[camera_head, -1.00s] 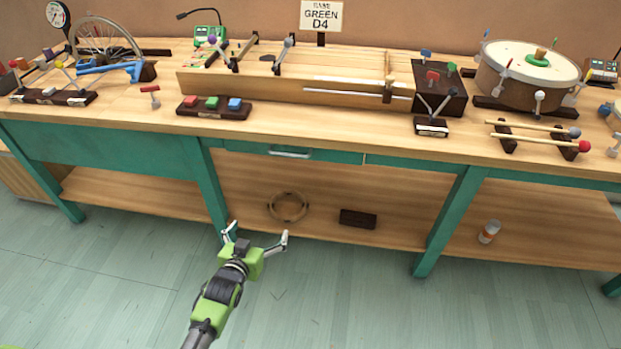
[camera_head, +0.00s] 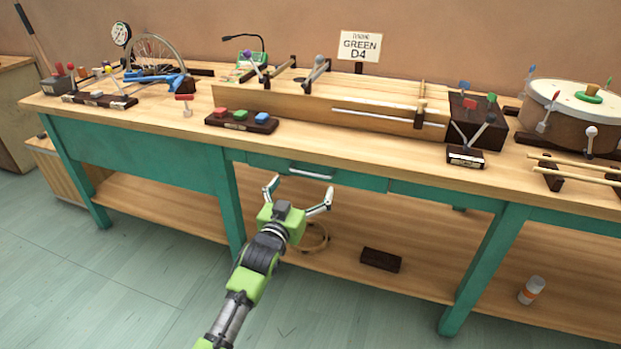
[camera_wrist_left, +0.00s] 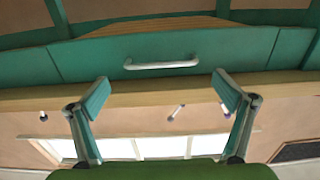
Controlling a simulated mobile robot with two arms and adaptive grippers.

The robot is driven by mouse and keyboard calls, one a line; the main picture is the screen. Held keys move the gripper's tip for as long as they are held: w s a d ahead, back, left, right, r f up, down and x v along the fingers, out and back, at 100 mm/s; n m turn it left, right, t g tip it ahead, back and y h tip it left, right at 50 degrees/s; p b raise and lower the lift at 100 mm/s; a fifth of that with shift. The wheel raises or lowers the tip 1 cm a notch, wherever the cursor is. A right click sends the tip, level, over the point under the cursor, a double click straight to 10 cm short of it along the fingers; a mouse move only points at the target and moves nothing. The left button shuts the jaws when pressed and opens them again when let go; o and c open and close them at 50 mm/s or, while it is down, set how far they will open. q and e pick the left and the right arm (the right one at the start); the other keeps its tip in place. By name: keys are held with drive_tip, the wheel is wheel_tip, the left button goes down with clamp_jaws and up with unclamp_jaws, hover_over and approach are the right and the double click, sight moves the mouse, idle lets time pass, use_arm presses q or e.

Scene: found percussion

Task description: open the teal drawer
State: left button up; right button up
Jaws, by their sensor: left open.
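The teal drawer (camera_head: 345,178) sits under the front edge of the workbench in the head view, and its front is flush with the bench frame. Its pale metal bar handle (camera_head: 310,172) shows at the left part of the front. My left gripper (camera_head: 298,192) is open and empty, just below and in front of the handle. In the left wrist view the drawer front (camera_wrist_left: 215,48) spans the upper part. The handle (camera_wrist_left: 160,65) lies ahead of and between the open fingers (camera_wrist_left: 160,88), apart from them. My right gripper is not in view.
The workbench top (camera_head: 150,120) holds a block with coloured buttons (camera_head: 241,121), a long wooden box and a drum (camera_head: 575,110). On the lower shelf are a wooden ring (camera_head: 318,238), a dark block (camera_head: 381,259) and a bottle (camera_head: 531,290). A teal leg (camera_head: 228,200) stands left of my gripper.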

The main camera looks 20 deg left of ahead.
sight(310, 174)
use_arm(q)
drive_tip(key=w+b, duration=0.1)
drive_tip(key=w, duration=0.4)
drive_tip(key=shift+w+d, duration=0.1)
drive_tip(key=shift+w, duration=0.55)
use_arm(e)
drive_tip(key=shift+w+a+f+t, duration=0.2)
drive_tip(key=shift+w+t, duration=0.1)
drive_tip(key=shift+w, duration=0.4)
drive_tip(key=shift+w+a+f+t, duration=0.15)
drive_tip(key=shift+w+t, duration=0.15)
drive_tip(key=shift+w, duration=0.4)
